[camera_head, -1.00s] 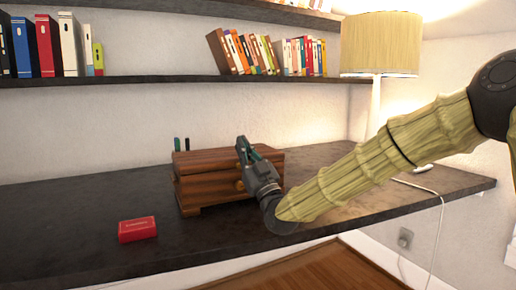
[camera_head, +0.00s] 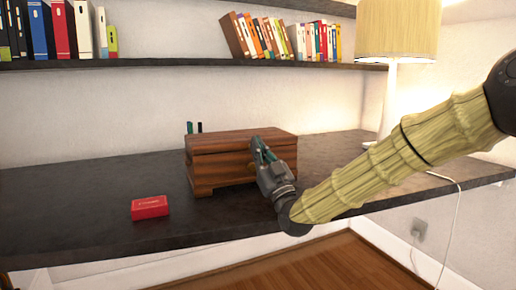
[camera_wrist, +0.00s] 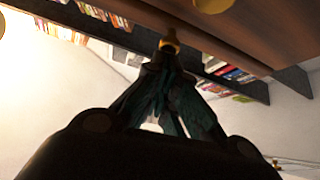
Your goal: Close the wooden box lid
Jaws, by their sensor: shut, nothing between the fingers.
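The wooden box (camera_head: 225,172) is dark brown and stands on the dark desk. Its lid (camera_head: 235,140) lies flat over the body, and no gap is visible along the parts of the seam I can see. My gripper (camera_head: 257,150) is shut and empty at the front right of the box, with its fingertips near the lid's front edge. It hides part of the box front, and I cannot tell whether it touches. In the wrist view the shut fingers (camera_wrist: 168,52) are close to the wood (camera_wrist: 240,22), and a brass-coloured knob (camera_wrist: 213,4) shows at the top edge.
A small red box (camera_head: 150,207) lies on the desk (camera_head: 90,205) to the left front. Pens (camera_head: 194,128) stand behind the wooden box. A lamp (camera_head: 397,30) stands at the right, and a shelf (camera_head: 180,63) with books runs above. The desk's left part is clear.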

